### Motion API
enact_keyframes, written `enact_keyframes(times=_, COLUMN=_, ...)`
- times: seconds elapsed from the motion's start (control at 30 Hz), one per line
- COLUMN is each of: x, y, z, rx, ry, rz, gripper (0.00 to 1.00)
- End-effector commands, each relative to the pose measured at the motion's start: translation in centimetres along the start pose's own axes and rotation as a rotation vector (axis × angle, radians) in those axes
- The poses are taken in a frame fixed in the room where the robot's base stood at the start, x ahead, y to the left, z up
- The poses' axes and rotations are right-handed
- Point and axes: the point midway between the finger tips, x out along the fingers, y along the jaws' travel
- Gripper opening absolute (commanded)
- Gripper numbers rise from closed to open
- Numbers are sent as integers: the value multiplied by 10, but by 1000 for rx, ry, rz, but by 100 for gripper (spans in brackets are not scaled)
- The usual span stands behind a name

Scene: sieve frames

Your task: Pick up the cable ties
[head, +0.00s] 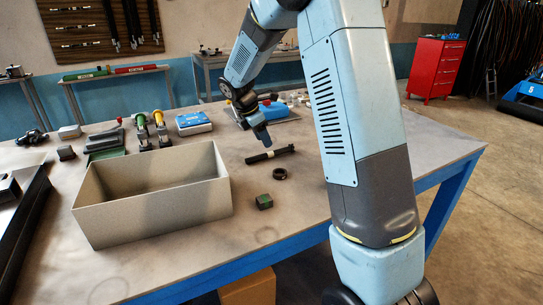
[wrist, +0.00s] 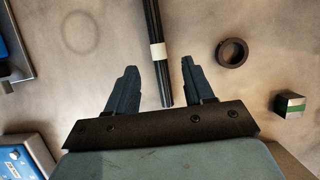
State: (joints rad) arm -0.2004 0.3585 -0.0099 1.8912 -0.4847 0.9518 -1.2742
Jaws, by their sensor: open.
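The cable ties (head: 270,154) are a thin black bundle with a pale band, lying flat on the table to the right of the big bin. In the wrist view the bundle (wrist: 152,22) runs down from the top edge, with its near end between my fingers. My gripper (head: 267,142) is over the bundle, pointing down. In the wrist view my gripper (wrist: 159,66) is open, one finger on each side of the bundle's near end. The fingers look apart from it; I cannot tell the height gap.
A grey open bin (head: 150,215) stands left of the bundle. A black ring (head: 280,174) and a small green-and-black block (head: 264,202) lie nearby. A blue-and-white box (head: 193,123) and several tools stand farther back. The table's front right is clear.

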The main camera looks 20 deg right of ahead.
Motion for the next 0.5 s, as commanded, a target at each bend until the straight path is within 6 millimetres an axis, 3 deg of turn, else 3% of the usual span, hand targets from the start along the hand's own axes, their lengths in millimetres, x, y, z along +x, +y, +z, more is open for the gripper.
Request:
enact_keyframes(times=0.37, x=29, y=1, z=2, rx=0, ry=0, rz=-1, gripper=52)
enact_keyframes(times=0.5, x=49, y=3, z=5, rx=1, ry=-1, rz=-3, gripper=52)
